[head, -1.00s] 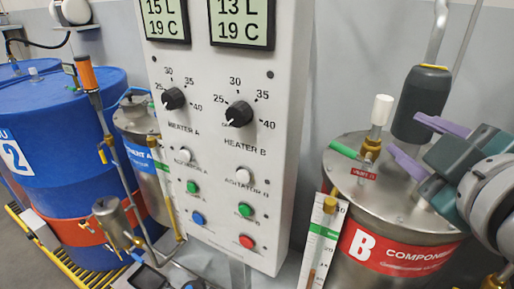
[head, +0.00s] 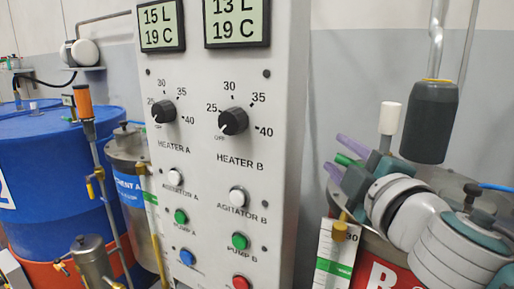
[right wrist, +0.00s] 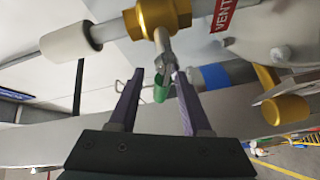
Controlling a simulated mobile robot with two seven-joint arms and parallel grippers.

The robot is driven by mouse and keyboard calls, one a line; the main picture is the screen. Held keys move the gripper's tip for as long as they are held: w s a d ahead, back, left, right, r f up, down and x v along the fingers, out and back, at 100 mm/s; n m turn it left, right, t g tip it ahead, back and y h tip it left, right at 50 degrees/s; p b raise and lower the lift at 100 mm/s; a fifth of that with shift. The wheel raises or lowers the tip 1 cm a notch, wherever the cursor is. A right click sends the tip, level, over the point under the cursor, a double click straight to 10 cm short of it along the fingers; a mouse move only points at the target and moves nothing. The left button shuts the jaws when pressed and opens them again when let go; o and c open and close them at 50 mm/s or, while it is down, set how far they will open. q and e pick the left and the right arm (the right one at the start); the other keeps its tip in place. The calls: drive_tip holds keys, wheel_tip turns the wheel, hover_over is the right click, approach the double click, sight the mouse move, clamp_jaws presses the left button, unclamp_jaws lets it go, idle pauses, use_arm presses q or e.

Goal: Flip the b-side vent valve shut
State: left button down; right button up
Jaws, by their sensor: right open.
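The vent valve on the B tank (head: 370,265) has a green lever (head: 346,160), mostly hidden behind my right gripper (head: 349,150) in the head view. In the right wrist view, the valve's brass body (right wrist: 165,14) and green lever (right wrist: 161,84) show, with a red VENT label (right wrist: 226,12) beside them. My right gripper (right wrist: 159,74) is open, its purple fingers on either side of the green lever. I see no clear contact. The white cylinder (head: 390,118) stands above the valve. My left gripper is not in view.
The control panel (head: 215,130) with knobs and buttons stands left of the tank. A dark grey cylinder (head: 429,120) hangs behind my right arm. A level gauge (head: 333,260) stands at the tank's left front. Blue drums (head: 55,170) are at far left.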

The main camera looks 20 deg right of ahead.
drive_tip(key=shift+x, duration=0.8)
drive_tip(key=shift+c, duration=0.3)
clamp_jaws()
